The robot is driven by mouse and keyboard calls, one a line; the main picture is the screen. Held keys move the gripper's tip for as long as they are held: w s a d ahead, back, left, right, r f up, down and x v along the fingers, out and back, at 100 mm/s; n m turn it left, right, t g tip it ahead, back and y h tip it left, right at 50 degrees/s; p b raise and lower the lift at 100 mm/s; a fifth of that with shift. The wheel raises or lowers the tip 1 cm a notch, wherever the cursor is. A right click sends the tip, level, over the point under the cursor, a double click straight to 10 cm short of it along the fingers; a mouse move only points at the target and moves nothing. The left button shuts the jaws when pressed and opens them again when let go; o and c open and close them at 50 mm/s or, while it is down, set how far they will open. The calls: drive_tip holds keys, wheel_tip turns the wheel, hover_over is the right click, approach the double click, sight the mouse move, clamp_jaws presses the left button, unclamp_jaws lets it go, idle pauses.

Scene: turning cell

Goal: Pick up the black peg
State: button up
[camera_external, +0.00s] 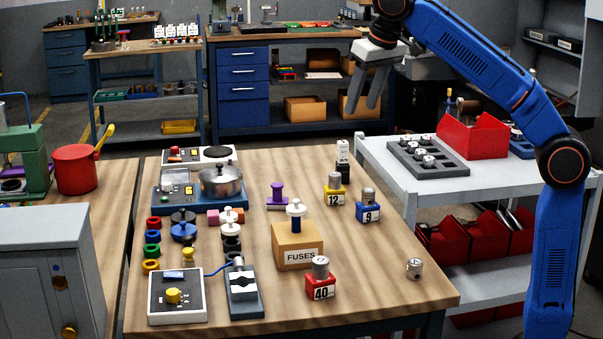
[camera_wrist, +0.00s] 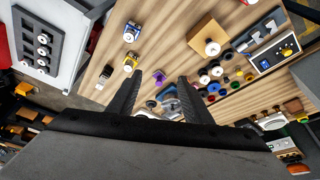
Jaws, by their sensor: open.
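My gripper (camera_external: 361,110) hangs open and empty, high above the far side of the wooden table (camera_external: 400,275). Its spread fingers (camera_wrist: 160,76) also show in the wrist view. Several black pieces stand in a cluster at the table's middle left: a black knobbed piece (camera_external: 183,216) and a black piece (camera_external: 231,244) below white-topped ones. I cannot tell which is the black peg. The cluster shows right of the fingers in the wrist view, small and unclear. The gripper is well apart from all of them.
A purple peg (camera_external: 277,197) stands mid-table. A fuse box (camera_external: 297,248), a yellow block (camera_external: 334,198), a blue block (camera_external: 368,214) and a red block (camera_external: 321,287) stand to the right. A pot (camera_external: 220,186) is behind the cluster. The table's front right is mostly clear.

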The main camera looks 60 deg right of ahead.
drive_tip(key=w+a+f+m, duration=0.1)
drive_tip(key=w+a+f, duration=0.2)
drive_tip(key=w+a, duration=0.4)
drive_tip(key=w+a+f+m+h, duration=0.15)
drive_tip(key=w+a, duration=0.25)
drive_tip(key=a, duration=0.5)
drive_tip(key=w+a+f+m+y, duration=0.1)
drive_tip(key=w+a+f, duration=0.3)
drive_tip(key=w+a, duration=0.3)
approach(231, 220)
drive_tip(key=shift+n+h, duration=0.25)
drive_tip(key=x, duration=0.5)
drive_tip(key=shift+a+f, duration=0.3)
drive_tip(key=shift+f, duration=0.05)
drive_tip(key=shift+x, duration=2.95)
drive_tip(key=shift+w+d+r, duration=0.1)
drive_tip(key=shift+c, duration=0.6)
drive_tip(key=c, duration=0.9)
